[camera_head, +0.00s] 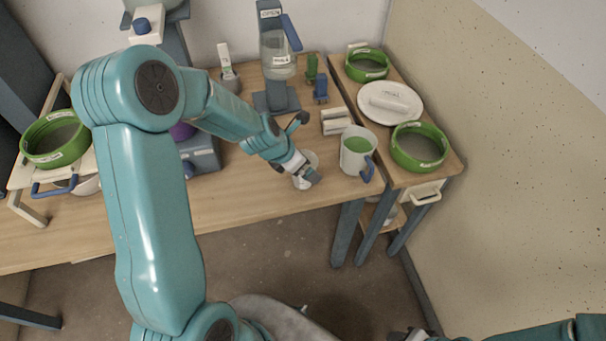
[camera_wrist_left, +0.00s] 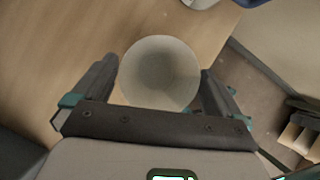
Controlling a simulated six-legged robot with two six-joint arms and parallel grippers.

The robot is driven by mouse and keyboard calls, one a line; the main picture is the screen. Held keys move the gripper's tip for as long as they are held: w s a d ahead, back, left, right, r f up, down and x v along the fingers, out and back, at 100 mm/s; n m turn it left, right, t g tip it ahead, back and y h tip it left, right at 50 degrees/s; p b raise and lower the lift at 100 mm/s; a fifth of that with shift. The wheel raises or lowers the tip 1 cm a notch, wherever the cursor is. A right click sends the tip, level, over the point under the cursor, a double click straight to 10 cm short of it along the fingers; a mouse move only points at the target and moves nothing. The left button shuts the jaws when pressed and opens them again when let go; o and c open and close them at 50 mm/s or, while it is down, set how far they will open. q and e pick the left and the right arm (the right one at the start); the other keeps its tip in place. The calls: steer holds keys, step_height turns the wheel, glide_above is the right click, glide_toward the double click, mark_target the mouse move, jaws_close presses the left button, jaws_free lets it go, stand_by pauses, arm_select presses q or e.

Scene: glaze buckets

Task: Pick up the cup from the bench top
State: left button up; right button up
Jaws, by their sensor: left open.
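The cup (camera_wrist_left: 160,72) is pale and round, seen from above in the left wrist view, with its grey inside showing. It stands near the front edge of the wooden bench top (camera_head: 240,202). In the head view the cup (camera_head: 311,158) is partly hidden by my left gripper (camera_head: 307,175). My left gripper is open. In the left wrist view its dark fingers stand on either side of the cup, and I see no clear contact. My right gripper (camera_head: 408,335) shows only in part at the bottom edge of the head view, and its jaws cannot be made out.
A white mug (camera_head: 352,158) with green contents and a blue handle stands close to the right of the cup. Green-rimmed buckets (camera_head: 418,147) and a white lid (camera_head: 389,102) rest on the side table at right. A dispenser stand (camera_head: 277,65) is behind. Bench left of the cup is clear.

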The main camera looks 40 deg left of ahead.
arm_select(q)
steer(key=x, duration=0.3)
steer(key=shift+b, duration=0.3)
steer(key=shift+r, duration=0.15)
arm_select(e)
steer(key=shift+f, duration=0.55)
arm_select(q)
steer(key=shift+s, duration=0.1)
arm_select(e)
steer(key=shift+s, duration=0.1)
arm_select(q)
steer(key=c, duration=0.9)
steer(key=shift+r, duration=0.1)
arm_select(e)
steer(key=shift+r, duration=0.1)
